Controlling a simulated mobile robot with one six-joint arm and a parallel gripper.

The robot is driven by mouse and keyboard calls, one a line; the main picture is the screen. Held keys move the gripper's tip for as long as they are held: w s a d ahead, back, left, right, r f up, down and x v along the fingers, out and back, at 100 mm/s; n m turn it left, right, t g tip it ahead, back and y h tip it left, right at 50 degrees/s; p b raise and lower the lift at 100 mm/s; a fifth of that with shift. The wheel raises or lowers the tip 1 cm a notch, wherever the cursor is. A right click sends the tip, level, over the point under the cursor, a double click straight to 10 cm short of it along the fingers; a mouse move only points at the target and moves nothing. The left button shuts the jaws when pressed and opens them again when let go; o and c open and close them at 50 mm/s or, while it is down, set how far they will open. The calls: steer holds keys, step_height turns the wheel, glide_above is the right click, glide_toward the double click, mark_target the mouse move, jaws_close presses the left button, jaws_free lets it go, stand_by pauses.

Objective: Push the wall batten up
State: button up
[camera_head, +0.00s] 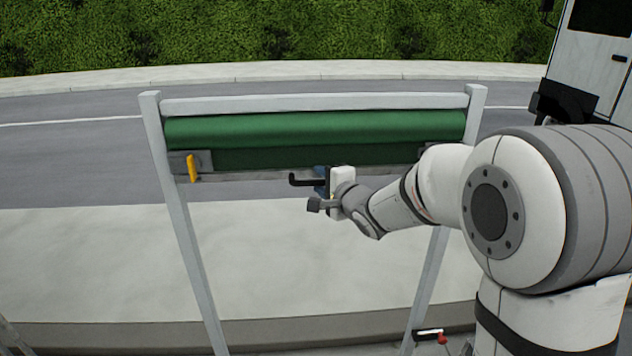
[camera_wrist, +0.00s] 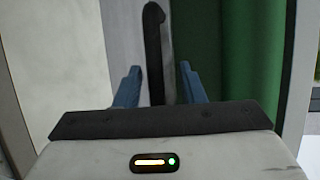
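The wall batten (camera_head: 250,176) is a grey strip along the bottom of the green sheet (camera_head: 310,128), running level between two grey posts. A black hooked handle (camera_head: 303,181) sticks out near the batten's middle; it also shows in the wrist view (camera_wrist: 153,45). My gripper (camera_wrist: 159,85) has blue fingers, one on each side of the black handle. Gaps show between fingers and handle, so it is open around it, not clamped.
The left post (camera_head: 180,220) and right post (camera_head: 432,265) stand on either side, with a top rail (camera_head: 315,103) above the sheet. A yellow tab (camera_head: 192,168) sits at the batten's left end. A red-tipped lever (camera_head: 441,338) is low on the right. Pale pavement (camera_head: 300,250) lies behind.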

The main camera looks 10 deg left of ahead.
steer(key=b+v, duration=0.1)
steer(key=v, duration=0.7)
steer(key=shift+w, duration=0.1)
steer(key=s+d+f+n+g+h+b, duration=0.1)
steer(key=s+d+f+n+h+b, duration=0.15)
steer(key=s+d+h, duration=0.4)
steer(key=s+d+f+n+g+h+b, duration=0.1)
steer(key=s+d+f+n+g+h, duration=0.2)
steer(key=d, duration=0.6)
steer(key=s+d+f+n+g, duration=0.1)
steer(key=s+f+n+g, duration=0.1)
steer(key=s, duration=0.6)
steer(key=s+d+f+n+g+b, duration=0.1)
steer(key=s+d+f+n+g, duration=0.1)
steer(key=s, duration=0.7)
step_height(320, 180, down, 3)
steer(key=shift+s+d+f+n+g, duration=0.15)
steer(key=shift+s+d+n+g, duration=0.15)
steer(key=shift+n+g, duration=0.65)
